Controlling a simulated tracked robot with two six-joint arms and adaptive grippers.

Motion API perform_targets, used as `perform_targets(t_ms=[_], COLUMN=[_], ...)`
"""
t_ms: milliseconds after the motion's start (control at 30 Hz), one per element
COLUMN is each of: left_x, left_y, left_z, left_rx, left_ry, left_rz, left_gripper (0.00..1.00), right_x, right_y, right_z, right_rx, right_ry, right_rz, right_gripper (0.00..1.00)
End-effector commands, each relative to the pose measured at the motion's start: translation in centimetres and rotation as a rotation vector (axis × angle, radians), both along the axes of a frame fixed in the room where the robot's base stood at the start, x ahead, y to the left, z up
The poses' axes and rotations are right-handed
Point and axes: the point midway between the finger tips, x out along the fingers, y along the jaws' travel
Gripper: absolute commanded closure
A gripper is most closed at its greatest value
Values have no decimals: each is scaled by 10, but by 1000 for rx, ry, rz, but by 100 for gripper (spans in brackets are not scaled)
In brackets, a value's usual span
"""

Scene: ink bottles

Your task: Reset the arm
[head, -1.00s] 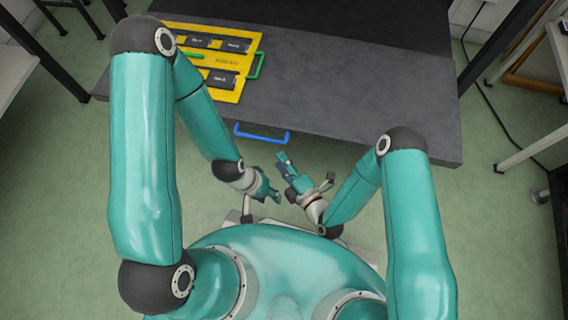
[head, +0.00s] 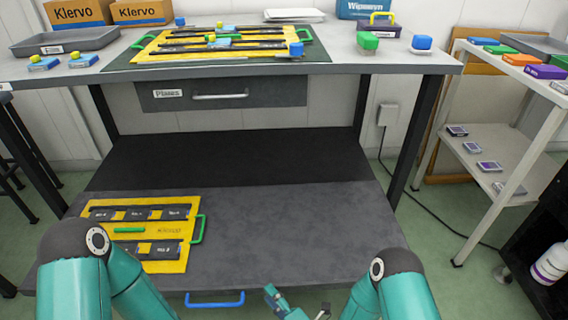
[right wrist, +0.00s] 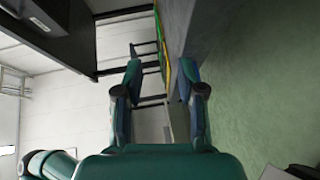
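My right arm comes in from the lower right in the head view, and its gripper (head: 277,298) is low in front of the bench, near the bottom edge. In the right wrist view this gripper (right wrist: 160,88) has its two fingers well apart, with nothing between them. My left arm shows at the lower left in the head view, bent at a dark joint. The left gripper is below the picture. Neither arm visibly touches anything.
The bench's lower shelf (head: 275,225) holds a yellow tray (head: 183,262) with green handles; its right part is bare. The worktop (head: 345,60) carries another yellow tray, a green-capped bottle (head: 368,41) and a blue-capped bottle (head: 421,43). A white rack (head: 455,150) stands right.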

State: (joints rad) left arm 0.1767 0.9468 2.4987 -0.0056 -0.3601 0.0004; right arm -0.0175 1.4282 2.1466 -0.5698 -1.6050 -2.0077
Motion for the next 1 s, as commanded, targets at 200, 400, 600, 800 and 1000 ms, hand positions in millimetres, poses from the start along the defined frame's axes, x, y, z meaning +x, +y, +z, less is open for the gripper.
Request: perform_targets(t_ms=[200, 400, 600, 800, 1000], left_x=[0, 0, 0, 0, 0], left_y=[0, 0, 0, 0, 0], left_z=[0, 0, 0, 0, 28], left_rx=[0, 0, 0, 0, 0], left_ry=[0, 0, 0, 0, 1], left_rz=[0, 0, 0, 0, 0], left_gripper=[60, 60, 60, 60, 60], right_x=[22, -33, -109, -160, -171], right_y=[-107, -159, -167, -163, -159], right_z=[-4, -33, -54, -62, -34], right_rx=[115, 429, 713, 900, 1027], right_ry=[486, 1084, 1557, 1815, 1879], right_rz=[-289, -652, -1050, -1392, -1560], right_gripper=[61, 61, 61, 61, 61])
